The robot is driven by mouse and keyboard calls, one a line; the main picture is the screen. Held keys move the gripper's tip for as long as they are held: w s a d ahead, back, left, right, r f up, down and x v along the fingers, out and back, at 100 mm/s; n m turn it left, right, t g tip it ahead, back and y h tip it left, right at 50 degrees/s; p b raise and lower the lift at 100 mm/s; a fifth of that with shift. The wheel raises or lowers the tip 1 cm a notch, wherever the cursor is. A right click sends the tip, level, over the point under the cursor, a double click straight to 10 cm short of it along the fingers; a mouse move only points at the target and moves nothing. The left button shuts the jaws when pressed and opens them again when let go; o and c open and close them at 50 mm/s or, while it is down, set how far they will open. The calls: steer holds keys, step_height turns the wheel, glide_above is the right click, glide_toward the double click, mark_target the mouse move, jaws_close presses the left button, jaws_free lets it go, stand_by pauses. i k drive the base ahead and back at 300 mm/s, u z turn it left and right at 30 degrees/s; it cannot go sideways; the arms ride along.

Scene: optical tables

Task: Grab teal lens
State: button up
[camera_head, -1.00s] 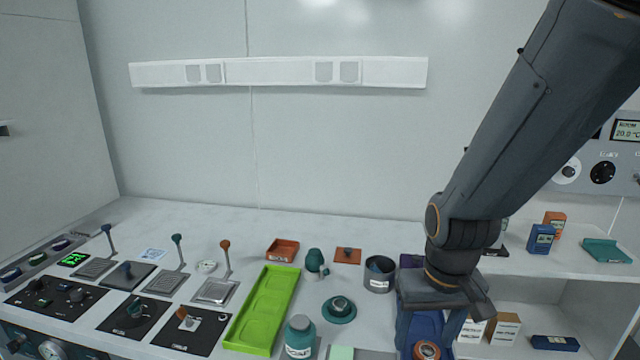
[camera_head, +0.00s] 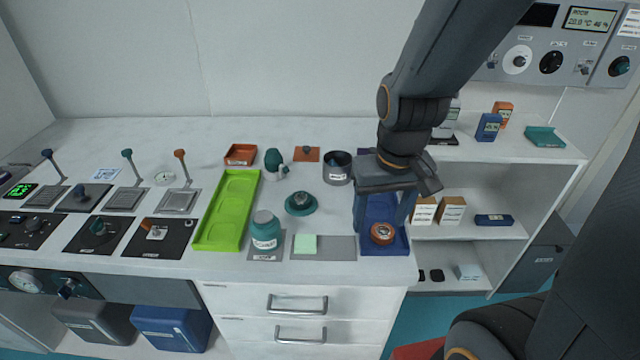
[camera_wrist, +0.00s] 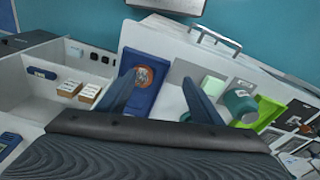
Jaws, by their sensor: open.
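A round teal piece with a dark raised centre (camera_head: 301,203), which looks like the teal lens, sits on the white bench top in the head view. My gripper (camera_head: 381,222) is to its right, pointing down over the blue tray (camera_head: 392,247), its fingers apart and nothing visible between them. In the wrist view my gripper (camera_wrist: 160,82) also shows open.
An orange ring-like piece (camera_head: 382,233) lies in the blue tray. Near the teal piece stand a teal jar (camera_head: 265,230), a dark grey cup (camera_head: 337,168), a teal pear-shaped object (camera_head: 274,161) and a lime tray (camera_head: 226,212). A pale green block (camera_head: 305,244) lies in front.

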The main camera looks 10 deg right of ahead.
mark_target(301, 200)
steer(key=k, duration=1.2)
steer(key=u, duration=0.7)
steer(key=i, duration=1.3)
steer(key=z, duration=0.7)
